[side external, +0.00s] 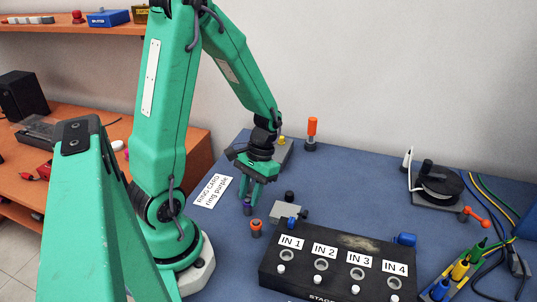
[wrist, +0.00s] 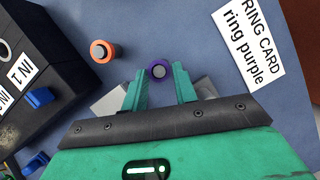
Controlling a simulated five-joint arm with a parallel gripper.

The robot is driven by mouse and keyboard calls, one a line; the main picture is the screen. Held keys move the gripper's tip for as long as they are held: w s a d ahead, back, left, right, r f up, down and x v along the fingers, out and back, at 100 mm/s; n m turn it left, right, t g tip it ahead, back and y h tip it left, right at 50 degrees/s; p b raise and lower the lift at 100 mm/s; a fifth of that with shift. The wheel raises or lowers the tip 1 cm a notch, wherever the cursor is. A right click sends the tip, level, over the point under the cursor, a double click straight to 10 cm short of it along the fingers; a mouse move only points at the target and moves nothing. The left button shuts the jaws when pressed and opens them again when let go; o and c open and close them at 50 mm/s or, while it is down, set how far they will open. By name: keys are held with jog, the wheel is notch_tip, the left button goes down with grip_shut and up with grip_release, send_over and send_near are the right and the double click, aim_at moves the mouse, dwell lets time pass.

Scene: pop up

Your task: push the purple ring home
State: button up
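The purple ring (wrist: 158,71) sits around a grey-centred peg or plug, seen end-on between my fingertips in the wrist view. In the side view the purple piece (side external: 247,208) stands just below my gripper (side external: 252,192). My gripper (wrist: 161,78) is open, with one finger on each side of the purple ring; I see no clear contact. An orange-ringed piece (wrist: 102,51) stands to its left and also shows in the side view (side external: 256,228). The black box (side external: 340,243) has sockets labelled IN 1 to IN 4. A white card (side external: 213,191) reads "RING CARD ring purple".
A small grey block (side external: 288,212) with blue and black parts lies close right of my gripper. An orange-topped post (side external: 312,130) stands behind. A black reel (side external: 437,183), cables and coloured plugs (side external: 460,270) occupy the right. The blue mat is clear between.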

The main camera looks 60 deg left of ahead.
jog(key=shift+r, duration=2.05)
jog(key=w+d+r+m, duration=0.1)
jog(key=w+d+r, duration=0.2)
jog(key=w, duration=0.3)
jog(key=w+d+r+m+y, duration=0.1)
jog(key=w+d+r+m, duration=0.1)
jog(key=w, duration=0.4)
jog(key=w+d+r+m, duration=0.1)
jog(key=w+d+r, duration=0.3)
jog(key=w+r, duration=0.2)
jog(key=shift+w, duration=0.1)
jog(key=shift+a, duration=0.15)
jog(key=s+a+f+n, duration=0.1)
jog(key=s+a, duration=0.4)
jog(key=s+a+f+n+h, duration=0.1)
jog(key=s+a+f+n, duration=0.1)
jog(key=s+a, duration=0.3)
jog(key=s+a+f+n, duration=0.1)
jog(key=s+a+f, duration=0.1)
jog(key=s+a, duration=0.3)
jog(key=shift+s+a+f+n+h, duration=0.1)
jog(key=shift+s+a+n+h, duration=0.1)
jog(key=shift+a+n+h, duration=0.25)
